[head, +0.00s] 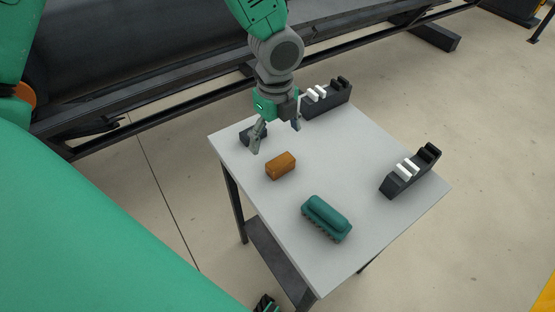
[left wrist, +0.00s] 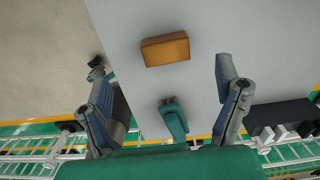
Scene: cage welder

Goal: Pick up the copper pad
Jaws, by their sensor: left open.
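The copper pad (head: 281,165) is an orange-brown block lying flat on the grey table, near its left side. It also shows in the left wrist view (left wrist: 165,49), in the upper middle. My left gripper (head: 277,132) is open and empty, with its fingers pointing down. It is above the table, behind the pad in the head view. In the left wrist view the pad appears between the lines of the two spread fingers (left wrist: 160,64), beyond their tips and apart from them. My right gripper is not seen.
A green brush (head: 327,217) lies near the table's front edge. Black holders with white pieces stand at the right (head: 410,170) and at the back (head: 328,98). A dark block (head: 252,135) sits by the left finger. The table (head: 350,160) is clear in the middle.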

